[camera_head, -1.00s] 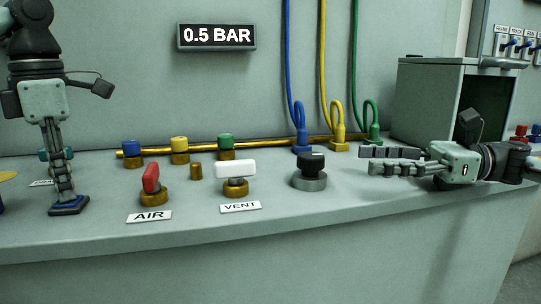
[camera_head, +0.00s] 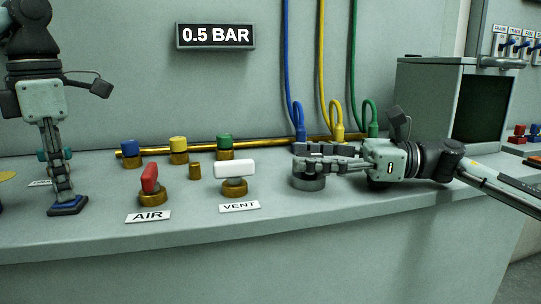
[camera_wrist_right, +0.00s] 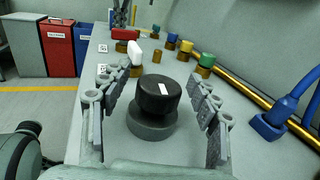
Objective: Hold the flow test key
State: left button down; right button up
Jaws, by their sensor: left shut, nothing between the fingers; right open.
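The black round knob (camera_wrist_right: 159,94) on a grey collar is what I take for the flow test key; its top has a white mark. In the head view its grey collar (camera_head: 308,184) shows and the fingers cover most of the knob. My right gripper (camera_head: 300,158) is open, with one finger on each side of the knob; the right wrist view shows gaps between fingers and knob. My left gripper (camera_head: 64,192) is shut and empty, pointing down at a dark pad with blue edges (camera_head: 68,208) at the far left; I cannot tell whether they touch.
A red AIR handle (camera_head: 150,180) and a white VENT handle (camera_head: 234,170) stand left of the knob. Behind are a brass pipe (camera_head: 270,143) and blue, yellow and green hoses. The display (camera_head: 215,36) reads 0.5 BAR. An open grey box (camera_head: 428,100) stands at right.

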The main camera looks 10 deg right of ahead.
aim_at(309, 155)
jog(key=c, duration=1.2)
jog(key=shift+s+f+m+t+h, duration=0.1)
jog(key=shift+m+t+h, duration=0.5)
jog(key=shift+m+t, duration=0.5)
jog(key=shift+m+t+h, duration=1.2)
jog(key=shift+t+h, duration=0.1)
jog(key=shift+t, duration=0.7)
jog(key=o, duration=1.2)
jog(key=shift+r, duration=0.2)
notch_tip(309, 155, up, 10)
jog(key=shift+f, duration=0.1)
